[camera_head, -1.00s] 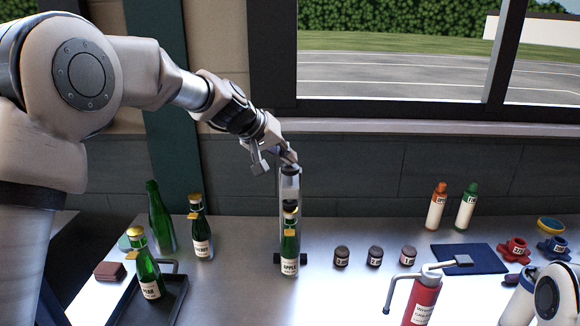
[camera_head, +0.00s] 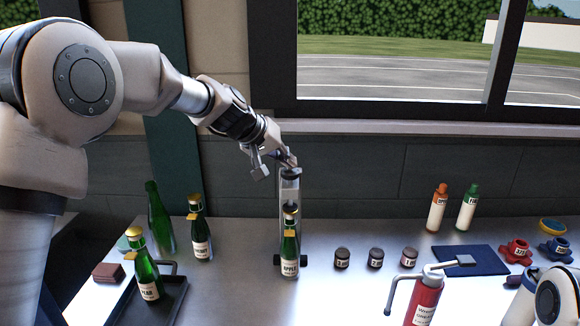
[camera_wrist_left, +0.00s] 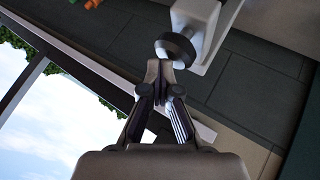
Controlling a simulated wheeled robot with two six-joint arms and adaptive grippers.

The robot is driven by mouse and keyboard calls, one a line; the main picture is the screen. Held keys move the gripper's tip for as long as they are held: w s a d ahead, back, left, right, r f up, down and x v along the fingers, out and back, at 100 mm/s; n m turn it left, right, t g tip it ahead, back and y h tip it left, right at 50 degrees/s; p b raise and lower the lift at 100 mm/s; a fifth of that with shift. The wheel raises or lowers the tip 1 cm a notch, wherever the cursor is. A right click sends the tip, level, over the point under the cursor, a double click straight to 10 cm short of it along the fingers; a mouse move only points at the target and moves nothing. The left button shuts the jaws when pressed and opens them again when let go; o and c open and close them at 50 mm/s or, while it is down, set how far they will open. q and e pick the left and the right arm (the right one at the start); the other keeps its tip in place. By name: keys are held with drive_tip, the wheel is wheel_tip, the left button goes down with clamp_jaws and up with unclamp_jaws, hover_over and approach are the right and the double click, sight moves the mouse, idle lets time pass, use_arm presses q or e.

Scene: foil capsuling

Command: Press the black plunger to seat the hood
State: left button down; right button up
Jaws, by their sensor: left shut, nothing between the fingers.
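My left gripper (camera_head: 290,162) is shut and empty at the top of the upright press stand (camera_head: 298,190). In the left wrist view its closed fingertips (camera_wrist_left: 159,70) are right beside the round black plunger (camera_wrist_left: 176,48), overlapping its lower edge; I cannot tell if they touch. How far down the hood sits is too small to tell. My right gripper is not in view.
A gold-topped green bottle (camera_head: 201,240), a bare green bottle (camera_head: 159,215) and a PEAR bottle (camera_head: 148,280) on a black tray (camera_head: 172,305) stand left. Several dark jars (camera_head: 342,258) stand right of the press. A red canister (camera_head: 424,303) stands at front right.

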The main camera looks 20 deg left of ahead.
use_arm(q)
drive_tip(key=shift+s+f+b, duration=0.2)
drive_tip(key=shift+f+b, duration=0.25)
drive_tip(key=shift+f, duration=0.35)
idle(0.4)
drive_tip(key=shift+r, duration=0.1)
drive_tip(key=shift+w+r+p, duration=0.15)
drive_tip(key=shift+r+p, duration=0.55)
drive_tip(key=shift+p, duration=0.05)
drive_tip(key=shift+d+r+p, duration=0.2)
drive_tip(key=shift+r+p, duration=0.4)
drive_tip(key=shift+r, duration=0.3)
drive_tip(key=shift+w, duration=0.1)
drive_tip(key=shift+a+r, duration=0.1)
wheel_tip(320, 180, up, 5)
drive_tip(key=p, duration=0.4)
drive_tip(key=shift+r, duration=0.1)
drive_tip(key=shift+w, duration=0.1)
